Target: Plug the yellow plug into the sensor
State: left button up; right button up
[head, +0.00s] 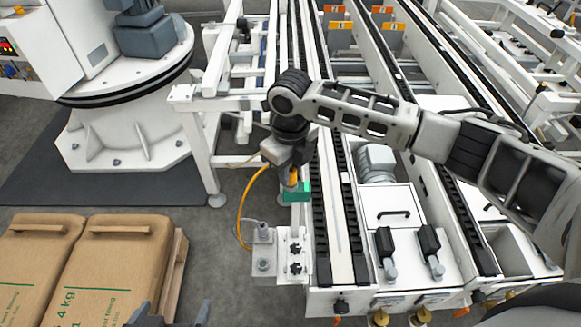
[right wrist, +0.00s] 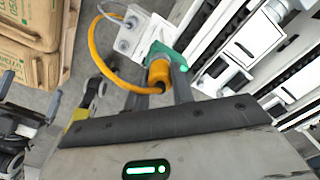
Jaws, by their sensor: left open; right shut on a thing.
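The yellow plug (head: 293,176) is between the fingers of my right gripper (head: 292,184), which is shut on it. In the right wrist view the plug (right wrist: 158,74) sits between the two dark fingers, its end against the green sensor (right wrist: 163,54). In the head view the green sensor (head: 297,193) is directly below the plug. I cannot tell how deep the plug sits in it. A yellow cable (head: 243,205) loops from the plug to the left. My left gripper (head: 171,316) is open and empty at the bottom edge, away from the sensor.
A white bracket with black knobs (head: 295,258) and a grey box (head: 264,250) stand below the sensor. Conveyor rails (head: 345,225) run close on the right. Brown sacks (head: 85,265) lie on a pallet at the left. Open floor lies between the sacks and the bracket.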

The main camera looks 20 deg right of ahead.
jog(key=shift+f, duration=0.15)
jog(key=o, duration=1)
jog(key=shift+o, duration=0.2)
notch_tip(320, 180, up, 16)
jog(key=shift+b, duration=0.35)
